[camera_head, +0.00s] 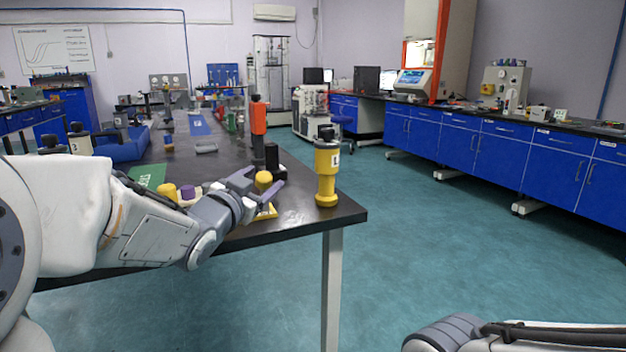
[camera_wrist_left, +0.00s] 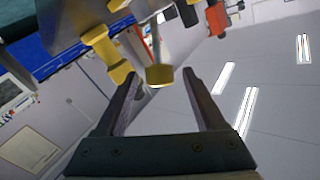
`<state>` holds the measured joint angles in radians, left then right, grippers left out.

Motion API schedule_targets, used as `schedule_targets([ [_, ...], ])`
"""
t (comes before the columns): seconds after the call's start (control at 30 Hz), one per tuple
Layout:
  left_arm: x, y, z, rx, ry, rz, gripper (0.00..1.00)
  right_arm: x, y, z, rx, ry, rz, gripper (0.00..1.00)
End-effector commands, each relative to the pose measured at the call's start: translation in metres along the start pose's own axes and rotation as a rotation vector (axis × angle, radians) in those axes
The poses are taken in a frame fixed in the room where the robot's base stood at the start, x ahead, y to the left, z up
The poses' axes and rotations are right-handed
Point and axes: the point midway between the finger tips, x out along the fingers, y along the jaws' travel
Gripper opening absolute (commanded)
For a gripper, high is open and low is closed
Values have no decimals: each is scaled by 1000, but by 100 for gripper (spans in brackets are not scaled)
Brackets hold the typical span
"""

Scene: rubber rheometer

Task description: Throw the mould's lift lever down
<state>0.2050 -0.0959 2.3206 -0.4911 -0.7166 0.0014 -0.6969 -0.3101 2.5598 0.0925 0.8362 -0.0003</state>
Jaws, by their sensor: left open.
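A yellow knob (camera_head: 264,179) stands near the front right of the dark bench, beside a black block. It looks like the end of the mould's lift lever. In the left wrist view the knob (camera_wrist_left: 160,76) sits on a thin grey rod (camera_wrist_left: 155,42). My left gripper (camera_head: 257,188) is open around or just short of the knob. In the left wrist view its fingertips (camera_wrist_left: 163,76) lie on both sides of the knob, with gaps visible. The mould itself is mostly hidden behind my gripper; a yellow plate (camera_head: 266,212) shows below it. My right gripper is out of view.
A yellow labelled cylinder (camera_head: 327,172) stands right of the knob near the bench corner. A black block (camera_head: 273,158) and an orange tool (camera_head: 258,120) stand behind. The floor right of the bench is clear.

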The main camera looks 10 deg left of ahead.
Motion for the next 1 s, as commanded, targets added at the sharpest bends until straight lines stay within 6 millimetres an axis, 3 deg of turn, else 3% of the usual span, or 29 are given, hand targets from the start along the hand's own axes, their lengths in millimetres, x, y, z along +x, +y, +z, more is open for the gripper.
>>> schedule_targets([
  [0.1,22,2,2,0,0,2,71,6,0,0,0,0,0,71],
  [0.3,42,0,1,-1,-1,0,71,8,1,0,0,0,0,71],
  [0.63,45,0,0,0,-1,-1,71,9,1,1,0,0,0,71],
  [0.67,45,0,0,0,-1,-1,63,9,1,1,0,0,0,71],
  [0.83,45,0,0,0,-1,-1,0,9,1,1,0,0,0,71],
  [1.0,45,0,0,0,-1,-1,0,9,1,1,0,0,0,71],
])
